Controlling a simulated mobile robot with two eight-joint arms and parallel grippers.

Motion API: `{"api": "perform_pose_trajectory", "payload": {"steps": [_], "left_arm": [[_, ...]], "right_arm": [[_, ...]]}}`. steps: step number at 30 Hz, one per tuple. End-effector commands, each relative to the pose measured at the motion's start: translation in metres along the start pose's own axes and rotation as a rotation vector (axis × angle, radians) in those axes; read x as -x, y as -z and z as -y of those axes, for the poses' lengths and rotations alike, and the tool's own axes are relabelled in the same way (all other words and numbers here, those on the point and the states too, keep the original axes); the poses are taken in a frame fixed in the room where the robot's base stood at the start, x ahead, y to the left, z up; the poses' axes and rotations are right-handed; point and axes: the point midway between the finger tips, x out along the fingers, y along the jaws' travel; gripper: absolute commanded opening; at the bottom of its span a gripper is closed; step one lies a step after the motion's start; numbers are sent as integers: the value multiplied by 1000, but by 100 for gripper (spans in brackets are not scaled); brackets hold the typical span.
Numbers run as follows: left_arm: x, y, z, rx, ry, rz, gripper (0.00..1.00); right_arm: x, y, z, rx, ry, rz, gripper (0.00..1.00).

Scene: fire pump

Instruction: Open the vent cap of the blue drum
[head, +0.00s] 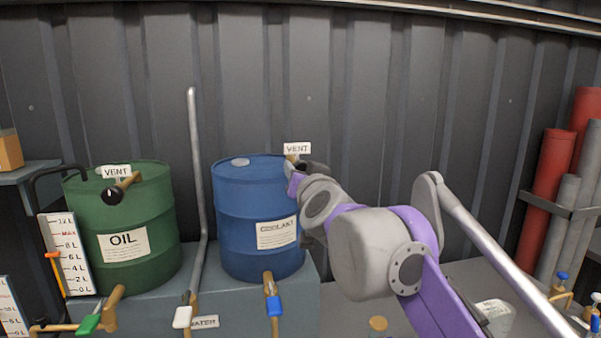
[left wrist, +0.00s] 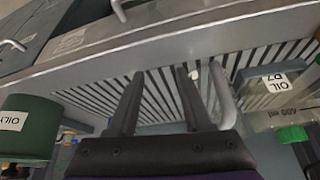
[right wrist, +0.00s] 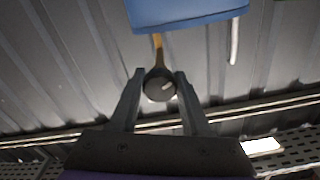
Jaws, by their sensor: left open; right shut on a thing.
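The blue drum (head: 240,225) stands upright on a grey plinth, labelled COOLANT. Its VENT tag (head: 297,148) shows above its right rim; the vent itself is mostly hidden by my arm in the head view. In the right wrist view the vent's dark round cap (right wrist: 159,86) sits at the end of a brass pipe (right wrist: 158,50) beside the drum's blue side (right wrist: 190,12). My right gripper (right wrist: 159,74) is shut on the cap, one finger on each side. My left gripper (left wrist: 157,72) is open and empty above a slatted grate; it is not seen in the head view.
A green OIL drum (head: 122,235) with its own black-capped vent (head: 110,195) stands left, past a grey upright pipe (head: 196,160). A blue-handled tap (head: 273,303) sits below the blue drum. The corrugated wall (head: 400,90) is close behind. Red cylinders (head: 552,180) stand far right.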

Motion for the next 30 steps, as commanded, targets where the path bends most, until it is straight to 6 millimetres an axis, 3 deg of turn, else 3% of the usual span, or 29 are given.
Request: {"api": "perform_pose_trajectory", "payload": {"steps": [20,21,26,30], "left_arm": [[-1,-1,0,0,0,1,50],[-1,-1,0,0,0,1,50],[-1,-1,0,0,0,1,50],[-1,-1,0,0,0,1,50]], "right_arm": [[0,0,0,64,0,0,0],[0,0,0,64,0,0,50],[0,0,0,63,0,0,77],[0,0,0,62,0,0,77]]}}
